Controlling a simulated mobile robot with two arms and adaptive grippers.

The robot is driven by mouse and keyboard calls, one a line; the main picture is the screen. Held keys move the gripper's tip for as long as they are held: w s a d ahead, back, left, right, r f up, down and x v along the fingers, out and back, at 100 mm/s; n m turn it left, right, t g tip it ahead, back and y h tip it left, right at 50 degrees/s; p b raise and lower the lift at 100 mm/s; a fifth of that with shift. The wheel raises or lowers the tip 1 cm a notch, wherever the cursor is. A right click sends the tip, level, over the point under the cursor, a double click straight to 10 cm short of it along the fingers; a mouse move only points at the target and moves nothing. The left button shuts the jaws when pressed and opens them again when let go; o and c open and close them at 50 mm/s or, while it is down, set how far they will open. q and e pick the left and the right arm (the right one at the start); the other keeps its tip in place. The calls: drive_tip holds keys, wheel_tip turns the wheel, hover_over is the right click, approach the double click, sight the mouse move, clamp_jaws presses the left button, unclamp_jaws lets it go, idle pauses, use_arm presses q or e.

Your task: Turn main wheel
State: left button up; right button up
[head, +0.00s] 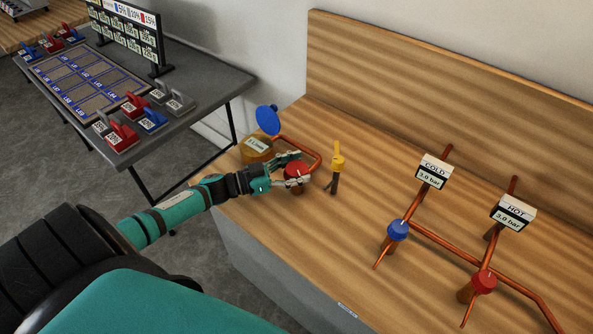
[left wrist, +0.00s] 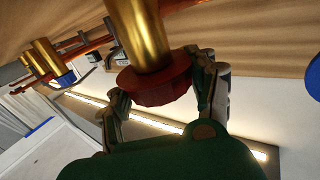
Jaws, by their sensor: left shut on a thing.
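A red wheel (head: 296,170) sits at the left end of the wooden bench, by a copper pipe. My left gripper (head: 298,167) reaches it from the left, with its fingers on either side of the wheel. In the left wrist view the red wheel (left wrist: 155,88) sits on a thick brass stem (left wrist: 141,35), between the two fingers of my left gripper (left wrist: 162,85), which is shut on it. The fingers hide parts of the wheel's rim. No label for a main wheel can be read. My right gripper is not in view.
A yellow-topped lever (head: 337,162) stands just right of my gripper. Right of it are the COLD gauge (head: 434,171), HOT gauge (head: 513,212), blue valve (head: 398,230) and red valve (head: 484,282).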

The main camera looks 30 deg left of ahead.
use_arm(q)
drive_tip(key=shift+r, duration=0.1)
idle(0.3)
drive_tip(key=o, duration=0.9)
drive_tip(key=shift+o, duration=1.3)
drive_tip(key=v, duration=1.2)
drive_tip(key=shift+w+a, duration=0.1)
